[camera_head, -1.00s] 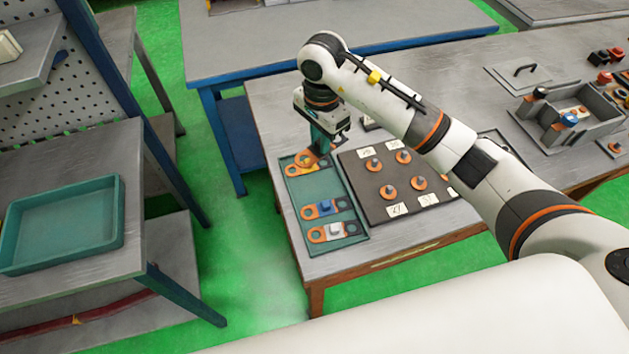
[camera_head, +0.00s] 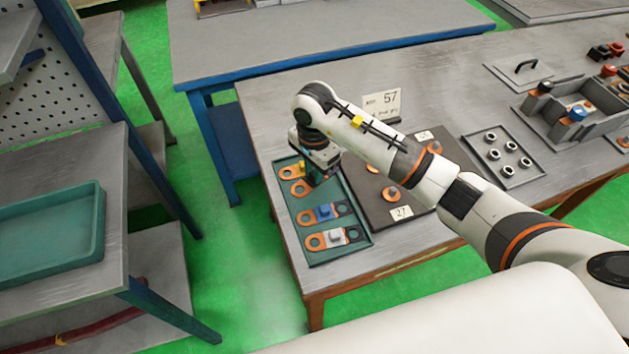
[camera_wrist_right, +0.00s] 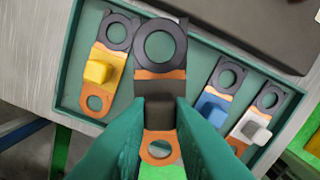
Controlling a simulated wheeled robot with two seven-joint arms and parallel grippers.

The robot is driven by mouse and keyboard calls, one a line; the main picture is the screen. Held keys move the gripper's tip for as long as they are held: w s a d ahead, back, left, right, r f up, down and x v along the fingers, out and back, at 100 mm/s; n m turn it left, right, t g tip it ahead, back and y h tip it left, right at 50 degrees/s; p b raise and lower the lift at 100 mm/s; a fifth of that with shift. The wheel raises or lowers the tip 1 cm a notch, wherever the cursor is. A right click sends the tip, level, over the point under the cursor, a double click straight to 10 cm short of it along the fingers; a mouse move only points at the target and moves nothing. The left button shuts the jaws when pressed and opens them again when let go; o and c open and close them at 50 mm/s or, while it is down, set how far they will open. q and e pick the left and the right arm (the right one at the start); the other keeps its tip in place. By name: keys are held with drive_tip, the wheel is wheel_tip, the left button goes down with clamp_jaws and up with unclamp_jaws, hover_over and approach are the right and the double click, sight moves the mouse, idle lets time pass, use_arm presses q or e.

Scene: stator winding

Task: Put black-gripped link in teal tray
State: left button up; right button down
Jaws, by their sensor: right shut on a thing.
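The black-gripped link, an orange and dark two-ringed bar with a black block (camera_wrist_right: 158,108), is between the fingers of my right gripper (camera_head: 318,178). Its orange ring (camera_head: 300,188) shows in the head view, between the yellow-gripped link (camera_head: 292,170) and the blue-gripped link (camera_head: 324,211). The link is over the small teal tray (camera_head: 325,226), lined up with the others; I cannot tell whether it touches the tray floor. The white-gripped link (camera_head: 335,236) lies nearest the front. The tray floor also shows in the wrist view (camera_wrist_right: 72,78). My left gripper is out of view.
A dark board (camera_head: 370,195) with orange pieces and number cards stands beside the tray. A number 57 card (camera_head: 382,103) stands behind. A larger empty teal tray (camera_head: 50,245) sits on the left shelf. A tray of nuts (camera_head: 505,158) is at the right.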

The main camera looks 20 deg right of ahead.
sight(314, 191)
wheel_tip(314, 191, down, 4)
drive_tip(key=shift+a+r+p, duration=0.1)
drive_tip(key=shift+r+p, duration=0.05)
drive_tip(key=shift+p, duration=0.3)
drive_tip(key=shift+f, duration=0.35)
drive_tip(key=shift+f, duration=0.1)
drive_tip(key=c, duration=1.7)
unclamp_jaws()
drive_tip(key=shift+f, duration=0.1)
drive_tip(key=shift+c, duration=0.2)
drive_tip(key=o, duration=0.4)
drive_tip(key=shift+o, duration=0.2)
